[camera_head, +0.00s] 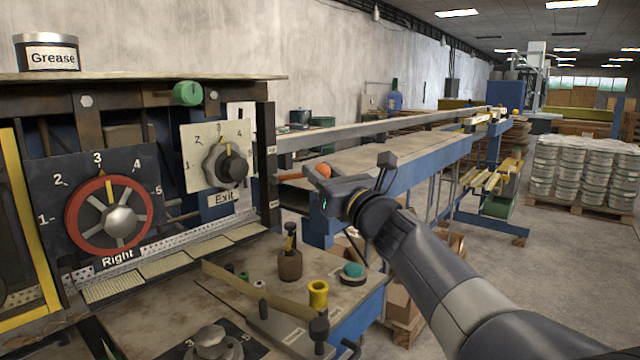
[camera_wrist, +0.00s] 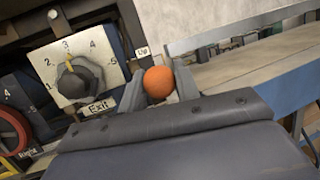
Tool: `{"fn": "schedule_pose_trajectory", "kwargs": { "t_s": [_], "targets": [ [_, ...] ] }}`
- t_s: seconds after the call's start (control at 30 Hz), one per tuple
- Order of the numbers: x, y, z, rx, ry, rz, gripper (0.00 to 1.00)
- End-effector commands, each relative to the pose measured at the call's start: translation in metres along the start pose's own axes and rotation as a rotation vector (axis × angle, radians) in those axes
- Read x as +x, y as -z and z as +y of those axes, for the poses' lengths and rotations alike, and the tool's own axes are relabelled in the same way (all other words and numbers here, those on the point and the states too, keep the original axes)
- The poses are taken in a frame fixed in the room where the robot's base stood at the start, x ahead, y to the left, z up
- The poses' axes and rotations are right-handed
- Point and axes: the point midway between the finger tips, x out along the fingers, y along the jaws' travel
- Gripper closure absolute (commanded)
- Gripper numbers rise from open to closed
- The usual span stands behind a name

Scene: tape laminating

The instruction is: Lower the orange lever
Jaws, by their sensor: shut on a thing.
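The orange lever's round knob (camera_head: 323,171) shows at the right side of the machine, at the end of a short rod that runs left to the machine frame. In the wrist view the orange knob (camera_wrist: 159,83) sits between the two fingers of my gripper (camera_wrist: 160,88). In the head view my gripper (camera_head: 325,178) reaches in from the right and is shut on the knob. The rod is mostly hidden by my gripper in the wrist view.
Left of the lever are the Exit dial (camera_head: 226,163) and the red Right handwheel (camera_head: 108,214). Below stand a brown bottle-like item (camera_head: 290,258) and a yellow cylinder (camera_head: 318,293). A long table (camera_head: 400,155) extends behind. A grease can (camera_head: 46,52) stands on the upper shelf.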

Motion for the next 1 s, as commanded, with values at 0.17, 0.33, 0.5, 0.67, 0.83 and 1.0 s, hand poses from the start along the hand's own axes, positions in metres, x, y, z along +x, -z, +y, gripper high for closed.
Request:
{"fn": "schedule_pose_trajectory", "kwargs": {
  "t_s": [0.17, 0.33, 0.5, 0.67, 0.83, 1.0],
  "targets": [
    [-0.008, 0.020, -0.002, 0.000, 0.002, 0.005, 1.00],
    [-0.014, 0.037, -0.003, 0.000, 0.002, 0.007, 1.00],
    [-0.016, 0.051, -0.003, 0.000, 0.002, 0.007, 1.00],
    [-0.017, 0.060, -0.003, 0.000, 0.002, 0.007, 1.00],
    [-0.017, 0.065, -0.002, 0.000, 0.002, 0.006, 1.00],
    [-0.016, 0.067, -0.002, 0.000, 0.002, 0.006, 1.00]
  ]
}}
